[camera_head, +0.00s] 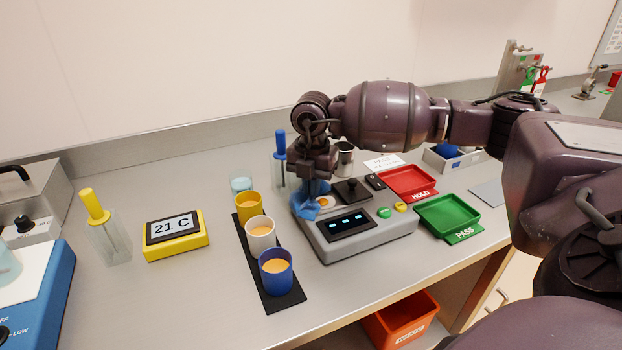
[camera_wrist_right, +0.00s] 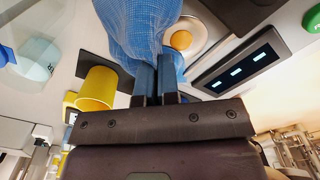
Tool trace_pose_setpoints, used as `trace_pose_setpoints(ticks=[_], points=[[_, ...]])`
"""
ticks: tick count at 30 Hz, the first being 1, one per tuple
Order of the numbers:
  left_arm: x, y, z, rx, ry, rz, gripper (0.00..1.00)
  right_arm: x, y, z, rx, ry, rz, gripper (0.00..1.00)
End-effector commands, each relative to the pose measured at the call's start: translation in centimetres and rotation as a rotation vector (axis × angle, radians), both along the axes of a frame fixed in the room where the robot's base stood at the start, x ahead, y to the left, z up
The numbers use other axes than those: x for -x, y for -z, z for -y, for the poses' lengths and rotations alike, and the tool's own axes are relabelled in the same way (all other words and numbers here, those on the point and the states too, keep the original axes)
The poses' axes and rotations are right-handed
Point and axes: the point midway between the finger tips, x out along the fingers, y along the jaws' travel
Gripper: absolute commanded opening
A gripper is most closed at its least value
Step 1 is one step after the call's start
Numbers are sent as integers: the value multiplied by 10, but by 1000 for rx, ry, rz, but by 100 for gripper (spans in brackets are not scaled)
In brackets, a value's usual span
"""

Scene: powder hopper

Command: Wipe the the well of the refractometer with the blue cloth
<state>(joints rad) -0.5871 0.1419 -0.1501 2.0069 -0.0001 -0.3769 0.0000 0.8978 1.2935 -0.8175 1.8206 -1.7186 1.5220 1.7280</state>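The grey refractometer (camera_head: 372,243) sits on the bench with a lit display on its front. Its round well (camera_head: 323,202) has an orange centre and shows clearly in the right wrist view (camera_wrist_right: 181,40). My right gripper (camera_head: 313,184) is above the refractometer's left end, fingers pointing down. It is shut on the blue cloth (camera_head: 306,205), which hangs from the fingertips beside the well, on its left. In the right wrist view the cloth (camera_wrist_right: 140,28) bunches beyond the two close fingers. I cannot tell whether the cloth touches the well. My left gripper is not in view.
A yellow cup (camera_head: 248,207), a white cup (camera_head: 261,236) and a blue cup (camera_head: 276,274) stand on a black mat left of the refractometer. A red tray (camera_head: 409,182) and a green tray (camera_head: 448,216) lie right of it. A thermometer display (camera_head: 175,236) is farther left.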

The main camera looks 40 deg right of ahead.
Motion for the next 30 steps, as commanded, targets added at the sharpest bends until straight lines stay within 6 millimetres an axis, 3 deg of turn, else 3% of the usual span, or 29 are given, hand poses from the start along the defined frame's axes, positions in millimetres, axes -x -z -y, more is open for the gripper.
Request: trace_pose_setpoints(ticks=[4,21,30], points=[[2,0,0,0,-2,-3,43,0,-1,0,0,0,2,0],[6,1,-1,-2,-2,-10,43,0,-1,0,0,-1,1,85],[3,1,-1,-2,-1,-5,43,0,-1,0,-1,-1,1,85]])
